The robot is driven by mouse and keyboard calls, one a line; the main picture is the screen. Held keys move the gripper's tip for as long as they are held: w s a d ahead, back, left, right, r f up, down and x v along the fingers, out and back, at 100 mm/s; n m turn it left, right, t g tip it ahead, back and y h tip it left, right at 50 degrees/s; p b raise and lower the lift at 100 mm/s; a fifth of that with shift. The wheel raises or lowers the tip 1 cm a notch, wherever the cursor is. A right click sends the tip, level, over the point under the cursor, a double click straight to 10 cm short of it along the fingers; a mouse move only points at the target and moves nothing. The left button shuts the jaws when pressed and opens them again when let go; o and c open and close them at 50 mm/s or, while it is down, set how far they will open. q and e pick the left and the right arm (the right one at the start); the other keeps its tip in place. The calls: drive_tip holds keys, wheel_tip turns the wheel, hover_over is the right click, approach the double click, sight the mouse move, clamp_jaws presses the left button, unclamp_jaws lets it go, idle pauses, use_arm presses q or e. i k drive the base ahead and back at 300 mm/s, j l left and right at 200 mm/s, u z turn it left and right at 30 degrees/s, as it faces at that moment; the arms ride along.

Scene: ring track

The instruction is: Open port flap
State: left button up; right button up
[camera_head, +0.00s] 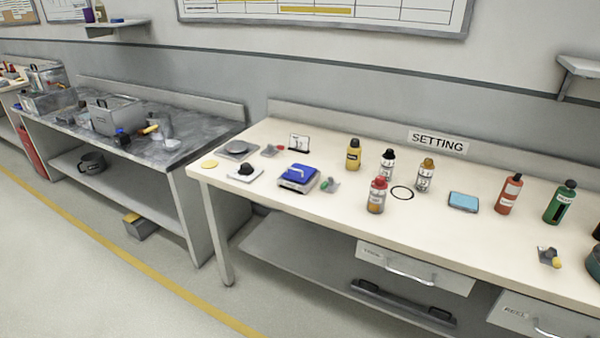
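No part is clearly recognisable as a port flap. A small grey device with a blue top and a pale bar-like handle (297,177) stands on the left part of the cream bench (330,222); its blue top looks shut, and I cannot tell if it is the flap. Beside it is a small grey fitting with a green end (330,185). A similar fitting with a red end (272,151) lies behind it. Another with a yellow end (549,257) is at the right. Neither of my grippers shows in the head view.
Several bottles stand on the bench, including a yellow one (353,154), a red one (509,194) and a green one (560,203). A drawer (410,268) is below. The floor (90,270) in front is clear.

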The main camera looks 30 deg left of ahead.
sight(300, 168)
drive_tip(key=u, duration=0.95)
drive_tip(key=i+l+u, duration=0.1)
drive_tip(key=u, duration=0.3)
drive_tip(key=l+u, duration=0.35)
drive_tip(key=i+l+u, duration=0.1)
drive_tip(key=u, duration=0.3)
drive_tip(key=l+u, duration=0.35)
drive_tip(key=j, duration=0.1)
